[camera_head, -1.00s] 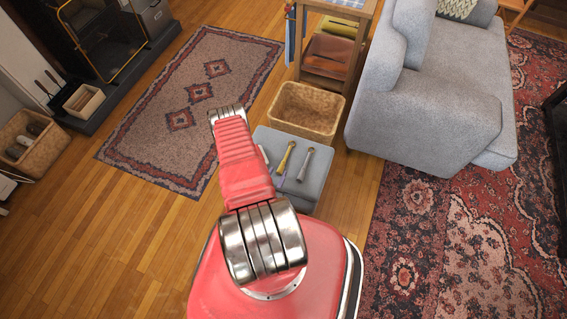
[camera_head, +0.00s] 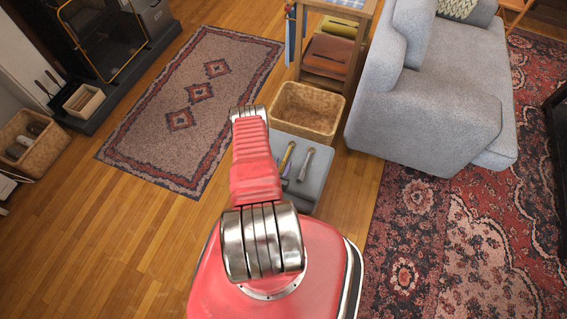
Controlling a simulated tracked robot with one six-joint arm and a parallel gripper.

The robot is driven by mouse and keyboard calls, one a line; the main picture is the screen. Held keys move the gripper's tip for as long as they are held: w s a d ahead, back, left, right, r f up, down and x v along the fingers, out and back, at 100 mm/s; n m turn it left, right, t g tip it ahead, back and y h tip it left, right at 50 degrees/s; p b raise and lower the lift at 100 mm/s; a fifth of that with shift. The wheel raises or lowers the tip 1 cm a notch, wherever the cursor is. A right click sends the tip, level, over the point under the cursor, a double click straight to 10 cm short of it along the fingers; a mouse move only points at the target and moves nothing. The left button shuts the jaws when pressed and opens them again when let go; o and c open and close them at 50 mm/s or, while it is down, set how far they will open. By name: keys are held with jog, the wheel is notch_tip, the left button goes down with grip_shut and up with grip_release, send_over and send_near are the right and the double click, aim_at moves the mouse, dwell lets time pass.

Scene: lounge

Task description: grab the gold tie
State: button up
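The gold tie (camera_head: 288,155) lies rolled or folded into a narrow strip on the grey ottoman (camera_head: 316,188). A silver-grey tie (camera_head: 306,164) lies just right of it. Something thin and purple shows beside the gold tie, partly hidden by my arm. My red arm reaches up the middle of the view, and its far metal joint stands left of the ottoman. My gripper is not visible. It is hidden behind the arm, so I cannot see its fingers or its distance from the gold tie.
An empty-looking wicker basket (camera_head: 305,112) stands right behind the ottoman. A grey armchair (camera_head: 435,100) is to the right, and a wooden shelf unit (camera_head: 331,50) is behind. A patterned rug (camera_head: 190,110) and bare wood floor lie left.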

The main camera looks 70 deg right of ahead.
aim_at(285, 157)
jog(key=shift+x, duration=2.5)
jog(key=shift+w, duration=0.15)
jog(key=shift+c, duration=0.4)
grip_shut()
